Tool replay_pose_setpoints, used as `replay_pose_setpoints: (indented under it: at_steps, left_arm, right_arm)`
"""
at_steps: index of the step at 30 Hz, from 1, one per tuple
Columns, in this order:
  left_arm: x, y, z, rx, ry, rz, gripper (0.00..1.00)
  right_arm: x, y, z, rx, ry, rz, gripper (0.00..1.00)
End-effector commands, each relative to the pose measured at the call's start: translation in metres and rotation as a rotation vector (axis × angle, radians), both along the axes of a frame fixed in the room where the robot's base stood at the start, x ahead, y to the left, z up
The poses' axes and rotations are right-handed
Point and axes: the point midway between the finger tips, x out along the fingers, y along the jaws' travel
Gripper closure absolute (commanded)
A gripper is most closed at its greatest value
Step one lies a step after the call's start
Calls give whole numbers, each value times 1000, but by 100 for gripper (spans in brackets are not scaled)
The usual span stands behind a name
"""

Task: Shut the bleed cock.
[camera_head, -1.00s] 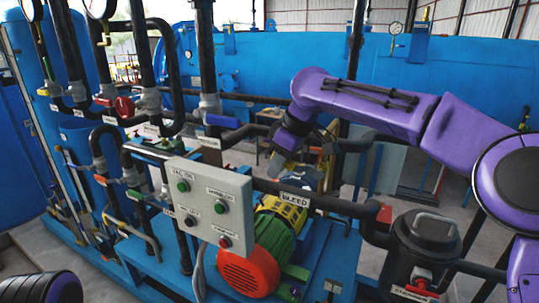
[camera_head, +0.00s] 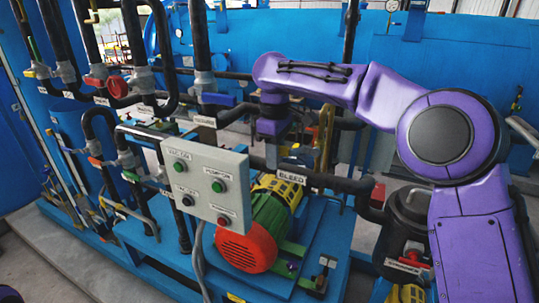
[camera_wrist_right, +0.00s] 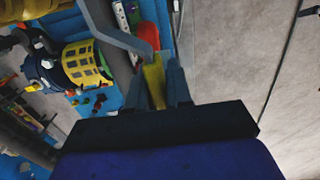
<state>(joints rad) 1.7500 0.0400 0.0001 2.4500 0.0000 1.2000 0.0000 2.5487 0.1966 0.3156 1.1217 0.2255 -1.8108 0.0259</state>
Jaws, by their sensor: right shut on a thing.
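The label BLEED (camera_head: 292,177) sits on the dark horizontal pipe behind the control box. My right gripper (camera_head: 272,158) points down at this pipe, just left of the label. In the right wrist view a yellow lever (camera_wrist_right: 154,84), which looks like the bleed cock's handle, lies between the two fingers of the right gripper (camera_wrist_right: 157,92). The gripper is shut on it. The cock's body is mostly hidden by the gripper in the head view, so its exact angle cannot be told. My left gripper is not in view.
A grey control box (camera_head: 205,185) with several buttons stands in front of the pipe. A red and green motor (camera_head: 247,245) sits below. Several pipes with coloured valve handles, including a red one (camera_head: 117,88), fill the left. A black strainer (camera_head: 408,215) stands at right.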

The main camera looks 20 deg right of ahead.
Motion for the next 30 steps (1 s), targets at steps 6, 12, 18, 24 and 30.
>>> replay_pose_setpoints:
  at_steps: [6, 12, 18, 24, 30]
  left_arm:
    - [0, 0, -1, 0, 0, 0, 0]
    - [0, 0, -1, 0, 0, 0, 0]
    - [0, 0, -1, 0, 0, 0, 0]
    - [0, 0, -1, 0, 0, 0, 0]
    - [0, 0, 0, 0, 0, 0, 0]
  right_arm:
    - [-2, 0, -7, -5, 17, 4, 100]
    - [-1, 1, -5, -4, 12, 5, 60]
    - [0, 1, -1, -2, 7, 4, 60]
    - [2, 2, 37, -3, 3, 3, 60]
    - [2, 2, 82, -2, 9, 4, 60]
